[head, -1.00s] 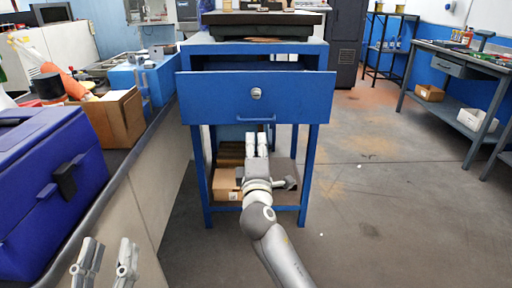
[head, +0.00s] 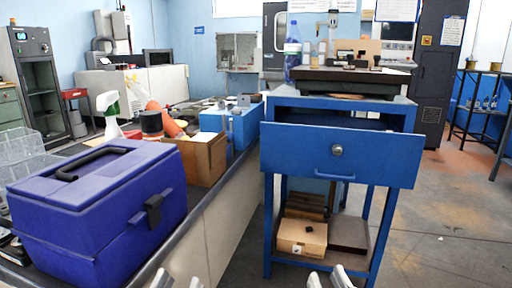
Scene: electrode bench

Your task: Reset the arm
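My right gripper (head: 328,281) shows only as fingertips at the bottom edge of the head view, in front of the blue stand. The fingertips are apart with nothing seen between them, so it looks open. My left gripper (head: 178,283) shows as two separated fingertips at the bottom edge, left of the right one and below the purple toolbox. It also looks open and empty. Both arms and the rest of both grippers are out of view. The blue drawer (head: 300,150) of the stand is pulled out, with its handle facing me.
A purple toolbox (head: 75,235) sits on the left bench, with a cardboard box (head: 205,160) and a blue box (head: 245,128) behind it. A small carton (head: 300,238) lies on the stand's lower shelf.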

